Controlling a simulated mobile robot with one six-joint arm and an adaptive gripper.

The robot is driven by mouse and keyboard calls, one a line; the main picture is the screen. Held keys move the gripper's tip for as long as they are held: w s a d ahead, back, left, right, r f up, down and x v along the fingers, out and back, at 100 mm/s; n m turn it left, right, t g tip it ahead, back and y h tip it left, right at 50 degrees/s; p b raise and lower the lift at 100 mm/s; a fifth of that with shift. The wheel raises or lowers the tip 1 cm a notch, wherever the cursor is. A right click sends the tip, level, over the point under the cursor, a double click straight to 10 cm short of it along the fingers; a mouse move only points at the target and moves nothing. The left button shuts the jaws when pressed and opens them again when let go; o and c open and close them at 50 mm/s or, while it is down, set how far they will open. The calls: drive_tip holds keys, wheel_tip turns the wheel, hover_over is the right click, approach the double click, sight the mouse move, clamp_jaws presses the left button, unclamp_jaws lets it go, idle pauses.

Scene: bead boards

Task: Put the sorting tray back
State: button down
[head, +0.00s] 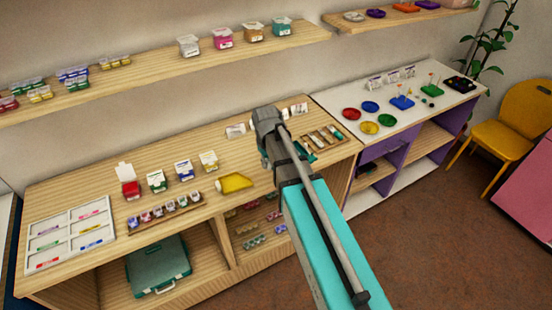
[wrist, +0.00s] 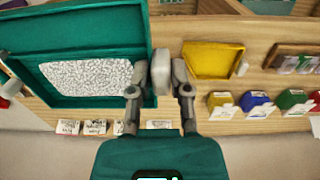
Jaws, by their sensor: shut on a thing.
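A teal sorting tray (wrist: 140,50) with a pale speckled floor fills the left of the wrist view. In the head view, only a bit of teal (head: 305,148) shows beside the gripper; the rest is hidden. My gripper (wrist: 161,78) is shut on a light grey grip at the tray's right edge in the wrist view. In the head view, my gripper (head: 268,125) is over the right part of the wooden counter. I cannot tell whether the tray touches the counter.
A yellow tray (head: 235,182) lies on the counter (head: 90,190), left of my gripper, near several open boxes (head: 183,170). A bead rack (head: 322,138) stands to the right. A white divided tray (head: 68,235) lies far left. A teal case (head: 158,265) is on the lower shelf.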

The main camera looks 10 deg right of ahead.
drive_tip(key=shift+d, duration=0.1)
drive_tip(key=w+a+f+b, duration=0.1)
drive_tip(key=w+f+b, duration=0.3)
drive_tip(key=w, duration=0.5)
drive_tip(key=b, duration=0.5)
hover_over(260, 166)
drive_tip(key=f, duration=0.5)
drive_tip(key=shift+s, duration=0.35)
drive_tip(key=shift+f, duration=0.1)
drive_tip(key=shift+w+f+b, duration=0.45)
drive_tip(key=shift+f+b, duration=0.3)
drive_tip(key=shift+b, duration=0.15)
drive_tip(key=shift+f+b, duration=1.15)
drive_tip(key=shift+f, duration=0.05)
drive_tip(key=shift+f, duration=0.1)
drive_tip(key=c, duration=0.6)
unclamp_jaws()
